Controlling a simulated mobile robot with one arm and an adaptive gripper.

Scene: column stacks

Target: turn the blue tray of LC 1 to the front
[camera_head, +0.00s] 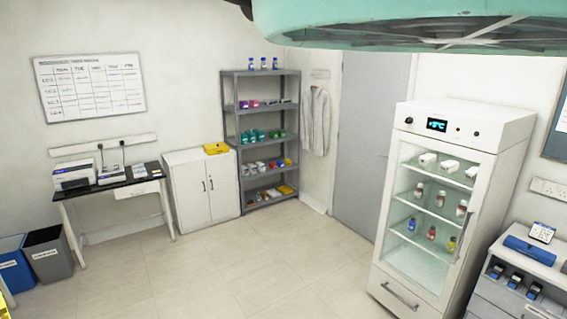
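I see no unit that I can make out as LC 1, and no blue tray that I can tell is its own. A blue case-like object (530,249) lies on top of the grey unit (487,296) at the right edge; I cannot tell what it is.
A glass-door fridge (483,122) stands left of the grey unit. A grey shelf rack (229,128), a white cabinet (188,173), a desk (112,187) with devices and two bins (47,252) line the far side. A grey door (364,140) is shut. The floor (235,270) is clear.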

